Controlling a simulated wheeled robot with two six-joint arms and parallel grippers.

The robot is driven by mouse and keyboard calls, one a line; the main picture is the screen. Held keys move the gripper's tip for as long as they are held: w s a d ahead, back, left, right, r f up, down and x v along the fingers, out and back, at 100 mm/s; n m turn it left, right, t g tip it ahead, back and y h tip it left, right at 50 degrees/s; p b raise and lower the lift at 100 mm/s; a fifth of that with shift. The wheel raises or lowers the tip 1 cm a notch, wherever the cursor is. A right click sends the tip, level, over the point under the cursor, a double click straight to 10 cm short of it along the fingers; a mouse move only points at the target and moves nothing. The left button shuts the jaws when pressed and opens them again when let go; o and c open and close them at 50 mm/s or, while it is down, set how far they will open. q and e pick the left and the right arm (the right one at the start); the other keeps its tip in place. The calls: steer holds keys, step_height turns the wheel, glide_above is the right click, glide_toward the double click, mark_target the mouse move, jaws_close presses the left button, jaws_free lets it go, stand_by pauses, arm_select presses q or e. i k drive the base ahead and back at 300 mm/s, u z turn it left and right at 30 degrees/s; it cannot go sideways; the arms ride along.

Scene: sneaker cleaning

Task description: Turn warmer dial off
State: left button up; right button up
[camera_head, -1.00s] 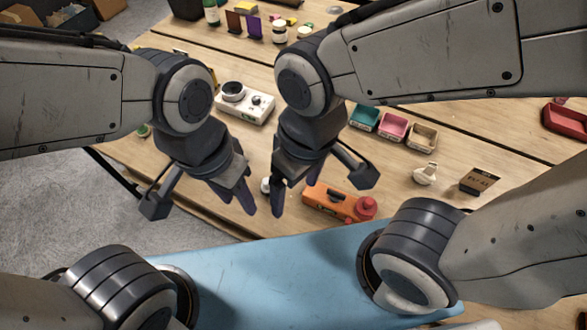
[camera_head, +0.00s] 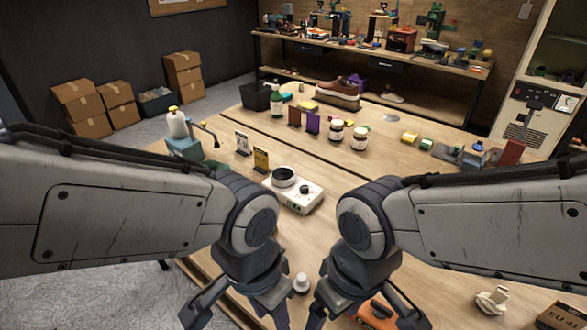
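The white warmer (camera_head: 311,199) stands on the wooden table beyond my arms, with a dark round dish (camera_head: 284,174) on top. A small dark dial (camera_head: 305,188) sits on its right side; I cannot make out its setting. My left gripper (camera_head: 272,312) points down at the bottom of the view, nearer than the warmer and apart from it. My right gripper (camera_head: 316,314) points down to the right of the left one, also apart from the warmer. The lower ends of both grippers are partly cut off, and their finger gaps are not clear.
A small white-bodied bottle (camera_head: 301,285) stands between my grippers. An orange object (camera_head: 375,314) lies by the right one. Two upright cards (camera_head: 261,160) stand left of the warmer, and jars (camera_head: 360,138) behind it. Table right of the warmer looks clear.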

mark_target(303, 189)
steer(key=z, duration=0.05)
steer(key=k, duration=1.3)
steer(key=u, duration=0.55)
steer(key=i, duration=0.55)
steer(key=u, duration=0.7)
steer(key=i, duration=0.7)
steer(key=z, duration=0.65)
steer(key=i, duration=0.85)
steer(key=z, duration=0.1)
